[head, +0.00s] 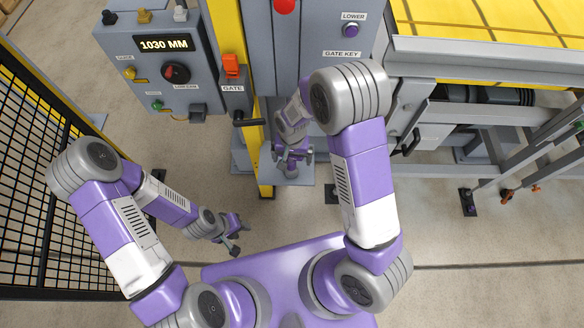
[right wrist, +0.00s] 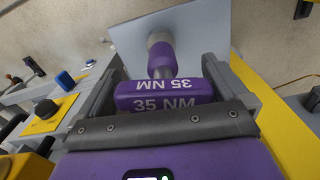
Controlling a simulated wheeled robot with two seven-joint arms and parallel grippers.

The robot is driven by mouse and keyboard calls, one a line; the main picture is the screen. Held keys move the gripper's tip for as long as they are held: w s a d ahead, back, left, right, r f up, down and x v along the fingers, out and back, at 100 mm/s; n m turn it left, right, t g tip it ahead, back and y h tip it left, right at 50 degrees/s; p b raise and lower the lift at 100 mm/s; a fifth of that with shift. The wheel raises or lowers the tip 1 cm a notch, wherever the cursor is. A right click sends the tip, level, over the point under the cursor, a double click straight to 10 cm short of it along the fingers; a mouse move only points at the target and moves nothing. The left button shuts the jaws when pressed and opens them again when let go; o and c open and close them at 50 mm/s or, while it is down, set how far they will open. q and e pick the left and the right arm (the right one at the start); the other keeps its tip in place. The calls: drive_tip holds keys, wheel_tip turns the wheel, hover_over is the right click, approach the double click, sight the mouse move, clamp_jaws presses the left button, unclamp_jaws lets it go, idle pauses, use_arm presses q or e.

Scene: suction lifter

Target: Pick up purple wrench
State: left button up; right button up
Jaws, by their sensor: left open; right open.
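The purple wrench (right wrist: 161,60) shows in the right wrist view, with a purple block marked "35 NM" and a grey neck leading to a purple round part. My right gripper (right wrist: 163,78) is open, with one finger on each side of the block. Whether the fingers touch it cannot be told. In the head view my right gripper (head: 293,158) is low in front of the grey column, over a grey base plate (head: 303,178); the wrench is largely hidden by it there. My left gripper (head: 236,232) is open and empty, above the floor at the lower left.
A control box (head: 158,60) reading "1030 MM" stands at the upper left, beside a yellow post (head: 230,28) and an orange gate switch (head: 231,66). A black mesh fence (head: 35,185) is at the left. Steel frame rails (head: 520,145) are at the right.

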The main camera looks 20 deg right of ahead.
drive_tip(key=c, duration=1)
drive_tip(key=shift+c, duration=0.2)
use_arm(q)
drive_tip(key=shift+r, duration=0.2)
use_arm(e)
drive_tip(key=shift+r, duration=0.2)
